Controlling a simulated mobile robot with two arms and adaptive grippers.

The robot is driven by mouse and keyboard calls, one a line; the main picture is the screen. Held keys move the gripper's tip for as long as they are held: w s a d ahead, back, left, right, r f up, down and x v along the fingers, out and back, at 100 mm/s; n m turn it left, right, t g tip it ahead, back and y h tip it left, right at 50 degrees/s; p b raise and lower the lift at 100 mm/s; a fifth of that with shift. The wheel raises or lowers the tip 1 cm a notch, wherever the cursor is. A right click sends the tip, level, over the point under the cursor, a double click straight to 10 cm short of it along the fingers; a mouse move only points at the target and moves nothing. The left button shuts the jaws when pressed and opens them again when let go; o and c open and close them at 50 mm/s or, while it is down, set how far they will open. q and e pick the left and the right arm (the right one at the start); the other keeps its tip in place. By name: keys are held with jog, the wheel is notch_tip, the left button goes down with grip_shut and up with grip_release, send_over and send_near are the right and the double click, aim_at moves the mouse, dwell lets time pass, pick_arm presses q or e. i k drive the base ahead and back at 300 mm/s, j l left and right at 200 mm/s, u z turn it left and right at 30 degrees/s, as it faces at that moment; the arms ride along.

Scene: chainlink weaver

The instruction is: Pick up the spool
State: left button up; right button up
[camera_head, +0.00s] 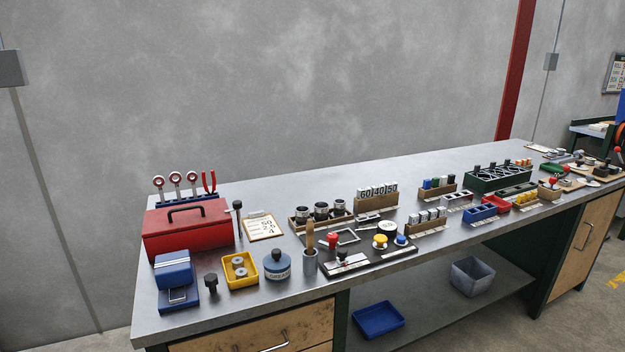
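No gripper of mine shows in the head view. A dark round thing with an orange rim (620,134) is cut off by the right edge, at the far end beside a blue panel. It may be the spool, but too little of it shows to be sure. No other thing in view is clearly a spool.
A long grey workbench (300,190) holds a red toolbox (188,230), a yellow tray (240,284), a blue-grey tin (277,267) and many small parts. A blue bin (378,319) and a grey bin (472,277) sit on the lower shelf. Floor shows at lower right.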

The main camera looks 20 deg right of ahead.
aim_at(589, 161)
jog(key=i+l+z, duration=0.15)
jog(key=l+z, duration=0.3)
jog(key=i+l+z, duration=0.25)
jog(key=l+z, duration=0.2)
jog(key=i+l+z, duration=0.25)
jog(key=z, duration=0.2)
jog(key=i+l+z, duration=0.2)
jog(key=i+z, duration=0.25)
jog(key=i+l+z, duration=0.2)
jog(key=i+z, duration=0.15)
jog(key=i, duration=0.35)
jog(key=i+z, duration=0.35)
jog(key=i, duration=0.3)
jog(key=i+l+z, duration=0.1)
jog(key=i, duration=1.45)
jog(key=i+u, duration=0.8)
jog(key=i+l+u, duration=0.2)
jog(key=u, duration=0.2)
jog(key=i+l+u, duration=0.1)
jog(key=i+u, duration=0.2)
jog(key=i+l+u, duration=0.15)
jog(key=i+u, duration=0.2)
jog(key=k, duration=0.05)
